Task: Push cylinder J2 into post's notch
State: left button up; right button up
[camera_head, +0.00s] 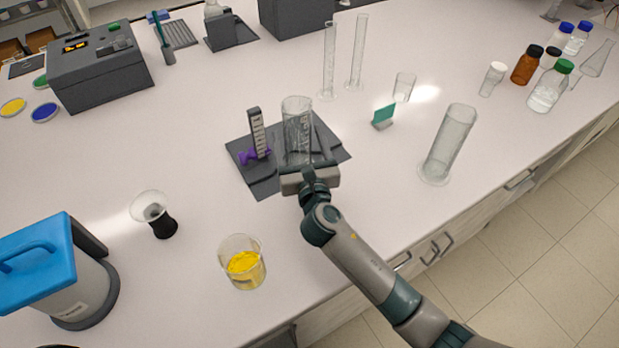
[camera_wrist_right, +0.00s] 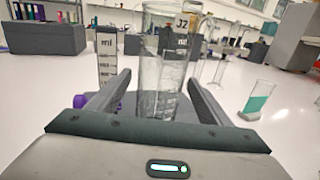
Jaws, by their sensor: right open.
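Cylinder J2 (camera_head: 297,125) is a clear upright glass cylinder standing on a dark grey base plate (camera_head: 330,146). Its J2 label shows in the right wrist view, where the cylinder (camera_wrist_right: 163,70) stands in front of my gripper, between the fingers as seen. The post (camera_head: 257,130) is short, grey and marked with a scale, with a purple clamp (camera_head: 256,156) low on it. It stands left of the cylinder with a gap between them. The notch cannot be made out. My right gripper (camera_wrist_right: 156,82) is open, low at the cylinder's near side; contact cannot be told. My left gripper is out of view.
A large glass cylinder (camera_head: 449,145) stands to the right, and a teal card in a holder (camera_head: 383,117) behind the plate's right side. Bare bench lies left of the plate.

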jog(key=b+v, duration=0.2)
jog(key=v, duration=1.1)
